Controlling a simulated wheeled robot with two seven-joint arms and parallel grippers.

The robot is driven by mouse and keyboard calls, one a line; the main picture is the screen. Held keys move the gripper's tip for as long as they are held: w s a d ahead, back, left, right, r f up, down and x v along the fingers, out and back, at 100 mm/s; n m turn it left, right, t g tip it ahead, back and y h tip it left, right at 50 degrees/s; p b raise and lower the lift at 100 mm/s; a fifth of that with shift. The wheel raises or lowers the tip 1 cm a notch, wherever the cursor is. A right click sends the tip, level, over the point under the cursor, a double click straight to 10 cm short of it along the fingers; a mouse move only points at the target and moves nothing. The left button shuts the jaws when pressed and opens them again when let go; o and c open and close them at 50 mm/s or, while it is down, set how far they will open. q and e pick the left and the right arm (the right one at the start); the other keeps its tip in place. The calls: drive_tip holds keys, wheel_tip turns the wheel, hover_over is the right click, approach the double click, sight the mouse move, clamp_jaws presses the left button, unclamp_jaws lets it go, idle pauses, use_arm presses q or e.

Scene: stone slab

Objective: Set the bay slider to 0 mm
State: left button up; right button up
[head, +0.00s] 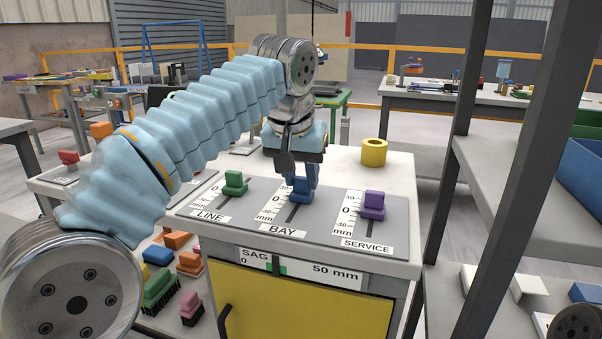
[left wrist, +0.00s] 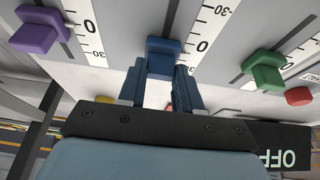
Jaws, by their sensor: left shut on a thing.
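The bay slider's blue knob (head: 301,190) stands in the middle slot, above the BAY label (head: 282,231). It is towards the far half of its scale, between the 0 and the far 30 mark; the exact reading is unclear. My left gripper (head: 301,176) reaches down from above with its fingers shut on the knob. In the left wrist view the blue knob (left wrist: 162,55) sits between the blue fingertips of my left gripper (left wrist: 161,72). My right gripper is not in view.
The green line slider (head: 234,183) is left of the knob and the purple service slider (head: 373,205) right of it. A yellow cylinder (head: 374,152) stands behind. A yellow door (head: 300,305) and a SAG scale (head: 303,267) are on the bench front. A dark post (head: 460,130) rises at right.

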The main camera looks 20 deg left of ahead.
use_arm(q)
clamp_jaws()
drive_tip(key=shift+s, duration=0.8)
drive_tip(key=o, duration=1)
unclamp_jaws()
drive_tip(key=shift+c, duration=0.2)
drive_tip(key=p+v, duration=0.3)
drive_tip(key=v, duration=1)
drive_tip(key=shift+s+r, duration=0.15)
drive_tip(key=shift+r, duration=0.15)
